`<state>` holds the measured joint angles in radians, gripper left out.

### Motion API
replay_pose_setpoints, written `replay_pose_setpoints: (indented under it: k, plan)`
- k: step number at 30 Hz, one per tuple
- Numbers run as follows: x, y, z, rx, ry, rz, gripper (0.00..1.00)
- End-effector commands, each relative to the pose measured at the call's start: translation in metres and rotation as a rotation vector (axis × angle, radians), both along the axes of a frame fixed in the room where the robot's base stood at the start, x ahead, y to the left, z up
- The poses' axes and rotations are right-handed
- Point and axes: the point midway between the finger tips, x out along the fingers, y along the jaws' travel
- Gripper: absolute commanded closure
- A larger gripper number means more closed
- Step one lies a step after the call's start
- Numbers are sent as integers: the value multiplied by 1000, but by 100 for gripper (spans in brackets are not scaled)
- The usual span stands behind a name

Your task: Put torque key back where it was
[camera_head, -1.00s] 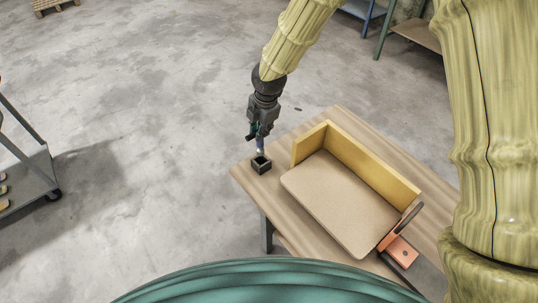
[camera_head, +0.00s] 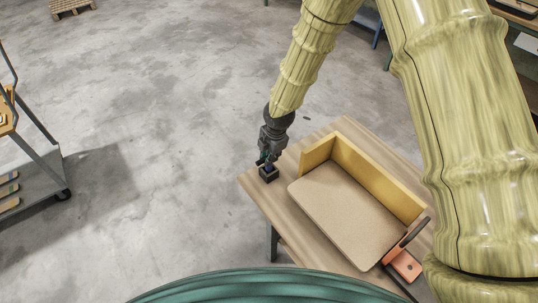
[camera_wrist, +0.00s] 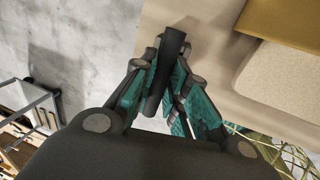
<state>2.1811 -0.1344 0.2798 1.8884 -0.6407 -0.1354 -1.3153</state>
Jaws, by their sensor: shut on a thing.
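My gripper (camera_head: 267,159) is over the small black open-topped holder (camera_head: 269,178) near the left corner of the wooden table. In the wrist view my gripper (camera_wrist: 165,88) is shut on the dark, rod-like torque key (camera_wrist: 172,50), which stands between the teal-padded fingers. In the head view only a small bluish part of the key shows between the fingers and the holder. The key's lower end seems to be at or inside the holder's opening; how deep it sits is hidden. The holder itself cannot be made out in the wrist view.
A tan board (camera_head: 340,215) lies on the table (camera_head: 262,192) against a yellow angled block (camera_head: 375,178), right of the holder. An orange clamp (camera_head: 406,265) is at the near right corner. A grey cart (camera_head: 40,180) stands at far left; open floor lies between.

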Motion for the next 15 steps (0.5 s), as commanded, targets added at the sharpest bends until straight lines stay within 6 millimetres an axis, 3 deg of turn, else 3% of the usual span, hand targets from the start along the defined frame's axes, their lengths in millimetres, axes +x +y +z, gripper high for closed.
replay_pose_setpoints:
  k: [5,6,9,15]
  plan:
    - [0,0,-3,0,0,0,100]
    - [0,0,-3,0,0,0,77]
    - [0,0,-3,0,0,0,63]
    - [0,0,-2,0,0,0,63]
